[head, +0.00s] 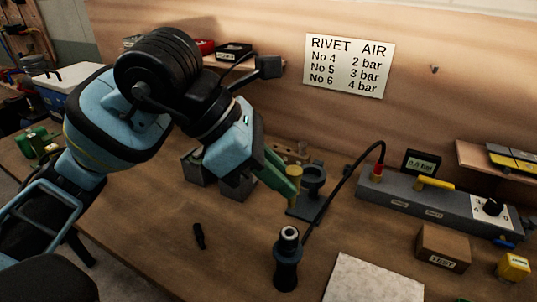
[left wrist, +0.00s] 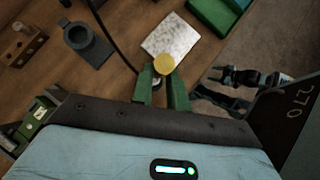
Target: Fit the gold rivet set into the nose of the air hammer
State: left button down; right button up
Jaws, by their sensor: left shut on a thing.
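The gold rivet set (head: 294,180) is held between the green fingers of my left gripper (head: 285,185), its broad gold head up. In the left wrist view the round gold head (left wrist: 163,64) shows at the fingertips of my left gripper (left wrist: 163,88). The dark air hammer (head: 287,265) stands upright on the bench, its pale ring-shaped nose facing up. The set is above and slightly behind the nose in the head view, apart from it. In the left wrist view the hammer is mostly hidden. Dark arm parts, perhaps my right gripper (left wrist: 235,90), show beyond the bench edge.
A black ring stand (head: 313,182) is behind the hammer. A black hose curves from the grey air manifold (head: 430,202). A small black piece (head: 199,236) lies left.

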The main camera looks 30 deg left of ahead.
pick_arm(q)
jog(key=shift+s+d, duration=0.1)
jog(key=shift+s, duration=0.05)
pick_arm(e)
jog(key=shift+s, duration=0.15)
pick_arm(q)
notch_tip(320, 180, down, 5)
jog(key=b, duration=0.2)
jog(key=shift+b, duration=0.3)
pick_arm(e)
jog(key=f, duration=0.1)
jog(key=s+f, duration=0.1)
jog(key=f, duration=0.1)
jog(key=shift+a, duration=0.1)
